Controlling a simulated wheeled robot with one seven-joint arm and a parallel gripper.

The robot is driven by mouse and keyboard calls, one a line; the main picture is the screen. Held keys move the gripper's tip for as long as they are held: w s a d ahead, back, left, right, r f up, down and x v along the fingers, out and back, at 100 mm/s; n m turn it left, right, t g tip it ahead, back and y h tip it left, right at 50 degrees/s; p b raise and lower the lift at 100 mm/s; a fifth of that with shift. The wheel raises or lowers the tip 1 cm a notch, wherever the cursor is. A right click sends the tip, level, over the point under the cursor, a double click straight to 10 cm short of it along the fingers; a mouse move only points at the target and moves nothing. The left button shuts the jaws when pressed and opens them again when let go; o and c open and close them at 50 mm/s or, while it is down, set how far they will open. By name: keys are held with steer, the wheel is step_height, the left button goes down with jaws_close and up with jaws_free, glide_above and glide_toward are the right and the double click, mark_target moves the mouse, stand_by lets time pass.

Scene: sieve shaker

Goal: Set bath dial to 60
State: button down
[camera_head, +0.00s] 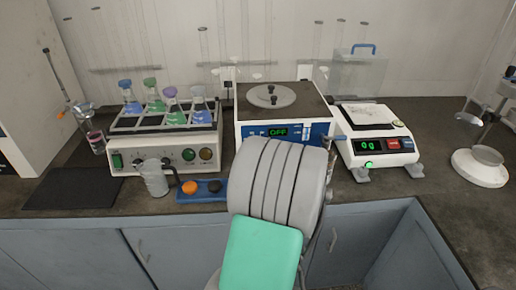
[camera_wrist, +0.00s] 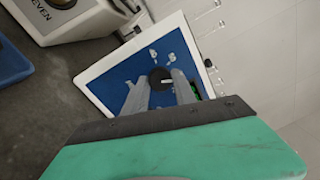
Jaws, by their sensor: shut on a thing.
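The bath (camera_head: 283,105) is a white box with a dark top, a round grey lid and a blue front panel, at the middle of the bench. Its display (camera_head: 278,132) reads OFF in green. The bath dial (camera_wrist: 160,76) is a round black knob with a light mark on the blue panel (camera_wrist: 118,80). My gripper (camera_wrist: 160,83) is at the panel, with one grey finger on each side of the dial, shut on it. In the head view my own arm hides the dial and the fingers.
Left of the bath stands a white shaker (camera_head: 126,152) with several flasks. In front are a glass beaker (camera_head: 156,180) and a blue tray (camera_head: 203,197) with an orange and a black piece. A balance (camera_head: 372,145) stands close on the right.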

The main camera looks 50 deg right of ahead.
steer(key=c, duration=1)
jaws_free()
steer(key=b+v, duration=0.3)
steer(key=v, duration=0.4)
steer(key=shift+s+a, duration=0.2)
steer(key=shift+a, duration=0.15)
